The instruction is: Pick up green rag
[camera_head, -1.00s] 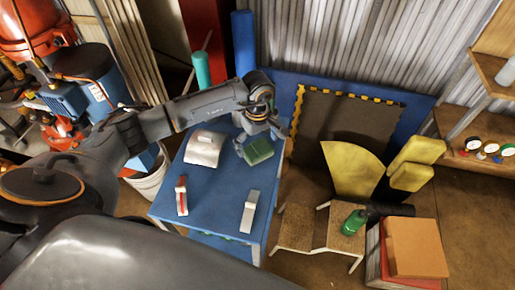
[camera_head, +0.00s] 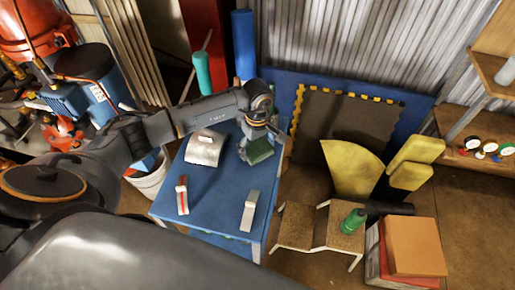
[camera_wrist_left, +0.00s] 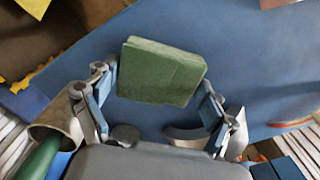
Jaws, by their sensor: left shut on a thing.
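The green rag (camera_head: 260,151) is a folded, block-like square at the back right of the blue table (camera_head: 219,190). My left gripper (camera_head: 257,143) is over it with its fingers shut on it. In the left wrist view, the green rag (camera_wrist_left: 160,72) sits between the two fingers of my left gripper (camera_wrist_left: 158,92), with the blue surface behind it. I cannot tell whether the rag is clear of the table. My right gripper is not in view.
A white curved piece (camera_head: 205,148), a red-and-white item (camera_head: 182,196) and a grey-white item (camera_head: 250,211) stand on the table. A small brown step (camera_head: 295,228) with a green bottle (camera_head: 353,221) is at its right. A bucket (camera_head: 149,180) stands at its left.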

